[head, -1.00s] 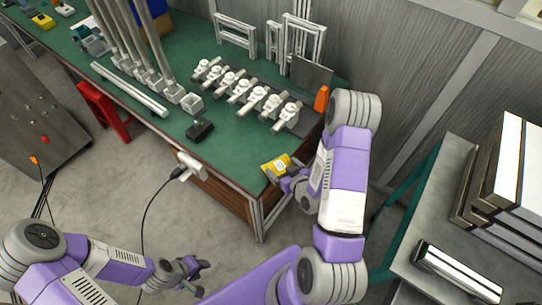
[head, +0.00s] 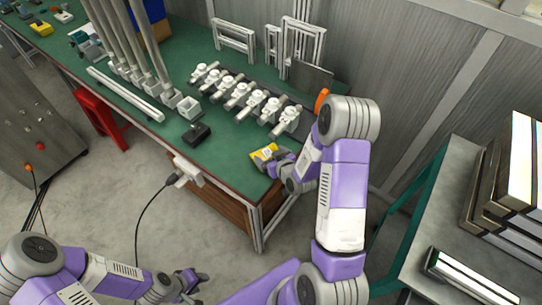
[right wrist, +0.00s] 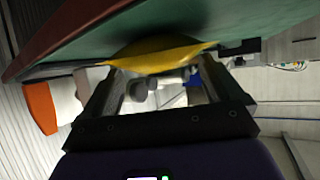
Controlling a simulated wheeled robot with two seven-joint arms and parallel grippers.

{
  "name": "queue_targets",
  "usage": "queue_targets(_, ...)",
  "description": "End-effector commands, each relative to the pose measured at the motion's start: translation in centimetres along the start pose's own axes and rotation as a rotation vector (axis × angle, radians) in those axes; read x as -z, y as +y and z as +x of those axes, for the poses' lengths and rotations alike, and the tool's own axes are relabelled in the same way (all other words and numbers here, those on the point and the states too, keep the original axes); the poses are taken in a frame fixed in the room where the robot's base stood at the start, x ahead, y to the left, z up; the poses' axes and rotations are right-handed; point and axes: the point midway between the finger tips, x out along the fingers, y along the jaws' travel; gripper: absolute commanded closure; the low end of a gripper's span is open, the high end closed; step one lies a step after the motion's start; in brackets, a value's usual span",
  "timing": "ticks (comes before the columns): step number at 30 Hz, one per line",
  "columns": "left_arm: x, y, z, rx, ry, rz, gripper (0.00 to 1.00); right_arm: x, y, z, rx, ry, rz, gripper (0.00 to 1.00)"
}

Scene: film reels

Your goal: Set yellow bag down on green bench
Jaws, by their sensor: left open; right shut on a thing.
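The yellow bag (head: 264,153) is at the near right end of the green bench (head: 232,148). My right gripper (head: 279,163) is shut on the bag. In the right wrist view the bag (right wrist: 160,52) spans between the fingers (right wrist: 165,88), right by the green bench surface (right wrist: 180,20). It looks to be touching or very close to the bench; I cannot tell which. My left gripper (head: 194,284) is open and empty, low over the floor and away from the bench.
A row of several white fittings (head: 243,92) stands behind the bag. A black box (head: 197,134) lies to its left. An orange object (head: 322,100) stands near my right arm. Bare bench top surrounds the bag's left side. A grey table with stacked panels (head: 414,262) is at right.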

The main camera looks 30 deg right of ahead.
Motion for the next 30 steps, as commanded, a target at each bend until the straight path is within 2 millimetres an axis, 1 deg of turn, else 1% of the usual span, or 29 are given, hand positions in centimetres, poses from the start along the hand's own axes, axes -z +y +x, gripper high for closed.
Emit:
queue_targets(3, 0.0, 0.0, 0.0, 0.0, 0.0, 0.0, 0.57, 0.1, 0.0, 0.0, 0.0, 0.003, -0.001, 0.43)
queue_targets(7, 0.0, -0.1, 0.4, 0.0, 0.0, 0.0, 0.57, -0.2, 0.0, 0.1, 0.0, 0.003, -0.001, 0.43)
queue_targets(8, 0.0, -0.1, 0.4, 0.0, 0.0, 0.0, 0.57, -0.3, 0.0, 0.1, 0.0, 0.001, 0.0, 0.05)
queue_targets(9, 0.0, -0.1, 0.3, 0.0, 0.0, 0.0, 0.57, -0.2, 0.0, 0.1, 0.0, 0.001, 0.0, 0.0)
queue_targets(16, 0.0, -0.1, 0.2, 0.0, 0.0, 0.0, 0.57, -0.1, 0.0, 0.1, 0.0, 0.001, -0.001, 0.0)
queue_targets(20, 0.0, 0.1, -0.2, 0.0, 0.0, 0.0, 0.57, 0.2, 0.0, -0.3, 0.0, 0.001, 0.0, 0.0)
queue_targets(23, 0.0, 0.2, -0.4, 0.0, 0.0, 0.0, 0.57, 0.2, 0.1, -2.0, -0.002, 0.0, 0.001, 0.0)
queue_targets(28, 0.0, 0.4, -1.0, 0.0, 0.0, 0.0, 0.57, 0.2, 0.1, -6.1, -0.003, 0.0, 0.003, 0.0)
queue_targets(29, -0.1, 0.5, -1.3, 0.0, 0.0, 0.0, 0.57, 0.2, 0.1, -6.7, -0.002, -0.001, 0.002, 0.0)
queue_targets(30, -0.1, 0.8, -2.1, 0.0, 0.0, 0.0, 0.57, 0.4, 0.0, -6.8, 0.0, -0.003, 0.0, 0.0)
